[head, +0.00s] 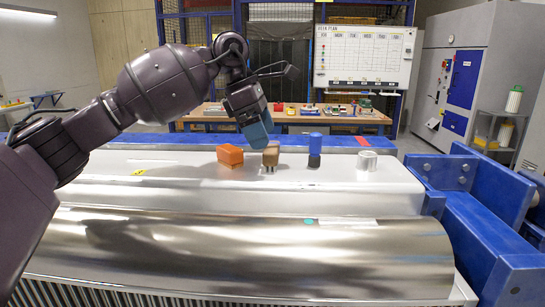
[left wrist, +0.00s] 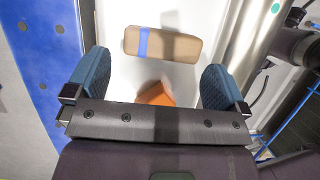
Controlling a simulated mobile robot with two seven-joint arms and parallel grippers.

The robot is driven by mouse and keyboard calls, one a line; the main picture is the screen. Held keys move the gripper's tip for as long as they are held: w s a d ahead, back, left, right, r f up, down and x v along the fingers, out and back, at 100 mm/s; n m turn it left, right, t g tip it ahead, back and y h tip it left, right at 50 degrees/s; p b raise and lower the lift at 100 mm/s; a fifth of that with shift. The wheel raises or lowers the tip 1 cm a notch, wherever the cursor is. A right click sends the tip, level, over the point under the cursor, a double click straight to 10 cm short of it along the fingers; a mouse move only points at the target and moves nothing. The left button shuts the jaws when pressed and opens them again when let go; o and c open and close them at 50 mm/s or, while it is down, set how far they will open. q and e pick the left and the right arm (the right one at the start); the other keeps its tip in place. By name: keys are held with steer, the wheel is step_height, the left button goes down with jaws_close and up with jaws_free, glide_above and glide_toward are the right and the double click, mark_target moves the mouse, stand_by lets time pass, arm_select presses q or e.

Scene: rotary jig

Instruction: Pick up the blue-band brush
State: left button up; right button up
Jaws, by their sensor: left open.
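The blue-band brush (head: 271,156) is a tan wooden block with bristles below, standing on the light bench top in the head view. In the left wrist view the brush (left wrist: 172,45) shows its top with a blue stripe near its left end. My left gripper (head: 257,136) is just above it and slightly left in the head view. In the left wrist view the gripper (left wrist: 155,78) is open and empty, its two blue-grey fingers wide apart, the brush lying beyond the fingertips. My right gripper is not in view.
An orange block (head: 230,156) sits close left of the brush; it also shows between the fingers in the wrist view (left wrist: 156,95). A blue-topped cylinder (head: 315,148) and a white ring-like part (head: 367,160) stand to the right. A shiny metal roller (head: 250,250) lies in front.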

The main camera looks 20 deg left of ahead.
mark_target(272, 146)
arm_select(q)
steer(key=shift+d+f, duration=0.3)
steer(key=shift+f, duration=0.2)
steer(key=shift+b+x, duration=0.35)
steer(key=shift+x, duration=1.6)
steer(key=shift+d, duration=0.1)
steer(key=c, duration=0.6)
steer(key=shift+c, duration=0.3)
steer(key=shift+r, duration=0.3)
step_height(272, 146, up, 20)
steer(key=p, duration=0.2)
steer(key=shift+f, duration=0.2)
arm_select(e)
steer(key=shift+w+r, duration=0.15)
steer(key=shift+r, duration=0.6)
